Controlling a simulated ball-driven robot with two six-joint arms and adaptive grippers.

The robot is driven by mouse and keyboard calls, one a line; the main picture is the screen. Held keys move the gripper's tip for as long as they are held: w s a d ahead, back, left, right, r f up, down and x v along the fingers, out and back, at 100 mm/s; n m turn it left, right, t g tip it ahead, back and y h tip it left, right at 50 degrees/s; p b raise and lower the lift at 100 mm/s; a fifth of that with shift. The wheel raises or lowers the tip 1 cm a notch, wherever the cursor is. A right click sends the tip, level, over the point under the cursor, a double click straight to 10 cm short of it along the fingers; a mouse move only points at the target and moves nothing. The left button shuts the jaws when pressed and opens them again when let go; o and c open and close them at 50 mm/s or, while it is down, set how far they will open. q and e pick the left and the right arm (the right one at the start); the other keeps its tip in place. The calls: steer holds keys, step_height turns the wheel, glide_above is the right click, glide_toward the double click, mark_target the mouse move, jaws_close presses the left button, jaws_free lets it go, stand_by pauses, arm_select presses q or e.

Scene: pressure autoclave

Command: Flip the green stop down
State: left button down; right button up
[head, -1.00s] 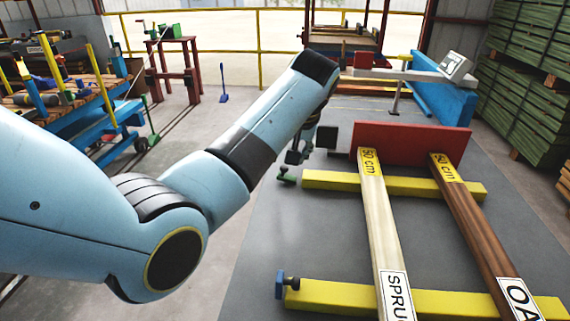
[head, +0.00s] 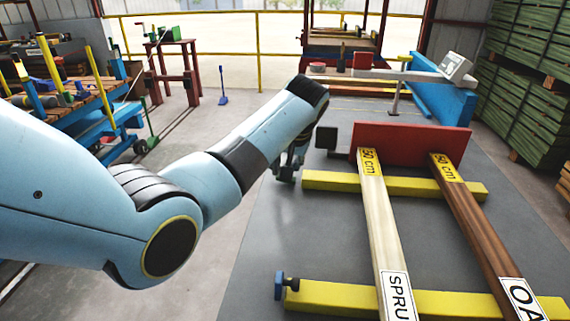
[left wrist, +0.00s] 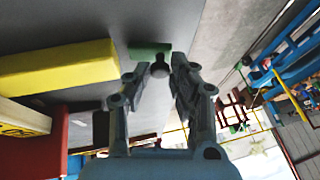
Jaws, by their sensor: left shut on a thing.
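The green stop (left wrist: 150,50) shows in the left wrist view, just beyond my fingertips, at the end of the far yellow beam (left wrist: 60,72). A dark round knob (left wrist: 160,69) sits against it, between the fingertips. My left gripper (left wrist: 160,74) is shut on this knob. In the head view, my left gripper (head: 286,176) is low beside the left end of the far yellow beam (head: 330,182) and covers the green stop. My right gripper is in neither view.
A blue stop (head: 279,286) with a dark knob is on the near yellow beam (head: 335,298). Spruce (head: 378,225) and oak (head: 470,215) boards lie across both beams against a red plate (head: 400,143).

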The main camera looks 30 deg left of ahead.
arm_select(q)
steer(key=shift+s+a+f+t+h+p, duration=0.2)
steer(key=shift+a+t+h+p, duration=0.45)
steer(key=shift+p, duration=1.05)
steer(key=shift+f+n+h+p, duration=0.15)
steer(key=shift+n+h+p, duration=0.15)
steer(key=shift+h, duration=0.25)
steer(key=shift+d+f, duration=0.1)
steer(key=shift+d, duration=0.05)
steer(key=shift+s, duration=0.1)
steer(key=c, duration=1.2)
jaws_free()
steer(key=v, duration=1.2)
